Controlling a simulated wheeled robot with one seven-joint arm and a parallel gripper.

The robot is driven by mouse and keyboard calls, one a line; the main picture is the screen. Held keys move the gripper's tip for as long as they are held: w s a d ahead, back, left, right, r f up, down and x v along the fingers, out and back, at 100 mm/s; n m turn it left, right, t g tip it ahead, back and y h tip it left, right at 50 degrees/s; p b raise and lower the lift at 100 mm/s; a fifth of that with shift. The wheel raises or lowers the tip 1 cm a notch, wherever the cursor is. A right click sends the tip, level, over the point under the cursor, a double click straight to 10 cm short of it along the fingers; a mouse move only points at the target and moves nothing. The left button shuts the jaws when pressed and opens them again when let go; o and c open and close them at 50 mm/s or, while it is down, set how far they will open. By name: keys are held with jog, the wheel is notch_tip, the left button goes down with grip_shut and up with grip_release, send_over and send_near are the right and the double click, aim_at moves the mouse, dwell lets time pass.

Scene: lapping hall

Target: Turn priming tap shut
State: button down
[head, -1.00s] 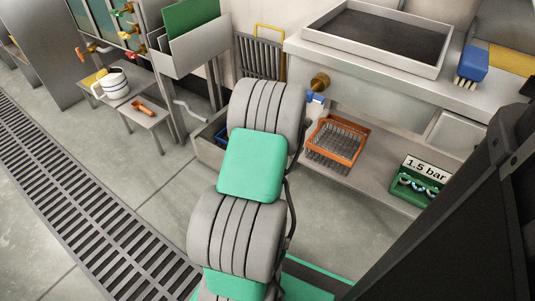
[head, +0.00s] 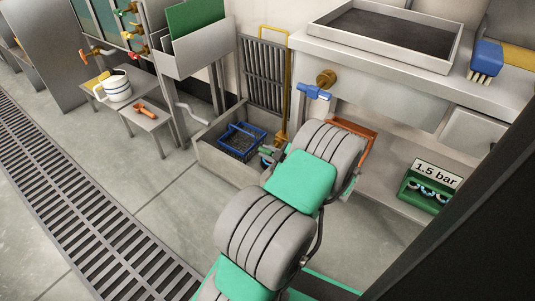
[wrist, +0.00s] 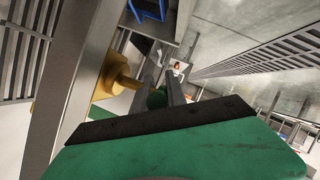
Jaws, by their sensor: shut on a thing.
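The tap that my gripper is at has a brass body (wrist: 118,76), at the left in the wrist view. Its green handle (wrist: 157,98) shows between the fingers. My gripper (wrist: 163,92) is shut on this handle. In the head view the tap's brass part (head: 279,138) shows at the foot of a yellow pipe, just beyond my arm. My gripper is mostly hidden there behind my own arm links. Which way the handle points is hard to tell. A separate blue-handled tap (head: 313,92) sits under the bench, untouched.
A grey trough (head: 222,163) with a blue basket (head: 243,139) lies left of the tap. An orange basket (head: 358,130) is partly hidden by my arm. A green "1.5 bar" box (head: 428,190) is on the right shelf. Floor at left is open beside the drain grating (head: 75,200).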

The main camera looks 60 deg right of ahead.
dwell(0.5)
jog(key=c, duration=1.3)
grip_release()
jog(key=shift+c, duration=0.2)
jog(key=p+v, duration=0.3)
jog(key=v, duration=0.4)
jog(key=shift+s+a, duration=0.2)
jog(key=shift+s, duration=0.15)
